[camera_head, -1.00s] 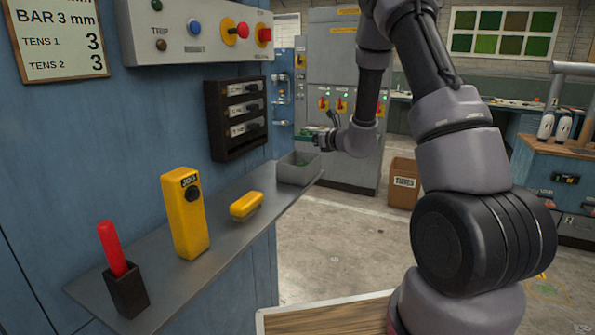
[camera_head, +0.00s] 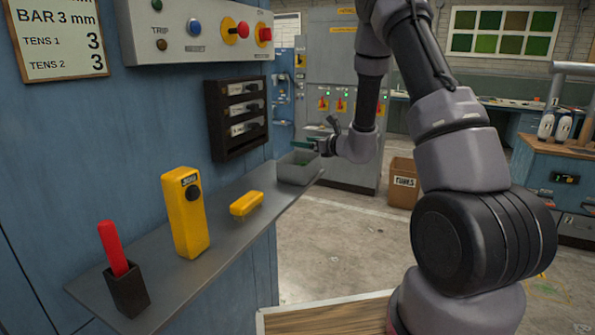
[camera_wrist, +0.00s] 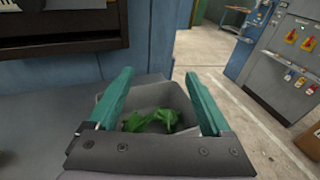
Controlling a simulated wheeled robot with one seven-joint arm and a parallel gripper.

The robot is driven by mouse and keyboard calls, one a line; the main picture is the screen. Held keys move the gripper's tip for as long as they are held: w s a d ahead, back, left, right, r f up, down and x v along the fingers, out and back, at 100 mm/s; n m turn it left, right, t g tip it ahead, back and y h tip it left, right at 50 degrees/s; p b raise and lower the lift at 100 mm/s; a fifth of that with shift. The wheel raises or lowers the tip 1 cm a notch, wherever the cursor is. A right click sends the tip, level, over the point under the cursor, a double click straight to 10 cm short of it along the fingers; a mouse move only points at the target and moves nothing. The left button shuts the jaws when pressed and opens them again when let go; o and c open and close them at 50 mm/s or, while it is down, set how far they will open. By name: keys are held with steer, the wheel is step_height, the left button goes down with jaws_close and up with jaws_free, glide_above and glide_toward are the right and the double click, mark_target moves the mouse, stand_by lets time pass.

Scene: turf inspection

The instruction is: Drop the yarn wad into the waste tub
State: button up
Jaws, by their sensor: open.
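The green yarn wad (camera_wrist: 150,121) lies inside the grey waste tub (camera_wrist: 181,97), seen between my fingers in the wrist view. In the head view my gripper (camera_head: 303,143) is just above the tub. Whether the wad rests on the tub's floor or on other scraps cannot be told.
The grey shelf (camera_head: 225,212) also bears a yellow jog pendant (camera_head: 185,215), a yellow block (camera_head: 246,204) and a red-handled tool (camera_head: 112,247) in a dark holder. A black rack (camera_head: 237,117) is on the blue wall near the tub. Open floor lies to the right.

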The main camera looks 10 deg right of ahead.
steer(key=v, duration=1)
steer(key=s+a+r+n+g+y, duration=0.2)
steer(key=s+a+r+n+g, duration=0.3)
steer(key=s+r+n, duration=0.3)
steer(key=s+a+r+n+g+y, duration=0.1)
steer(key=s+a+r+n+g, duration=0.4)
steer(key=s, duration=0.5)
steer(key=s+d+r+n+t+h, duration=0.1)
steer(key=s+d+r+n+h, duration=0.1)
steer(key=s+d+n+h, duration=0.3)
steer(key=s+d+r+n+t+h, duration=0.2)
steer(key=s+d+r+n+h, duration=0.1)
steer(key=s+n, duration=0.4)
steer(key=shift+s+d+r+t+h, duration=0.3)
steer(key=shift+s+d+h, duration=0.55)
steer(key=shift+d, duration=0.25)
steer(key=shift+w, duration=0.1)
steer(key=shift+w+f, duration=0.15)
steer(key=shift+w, duration=0.35)
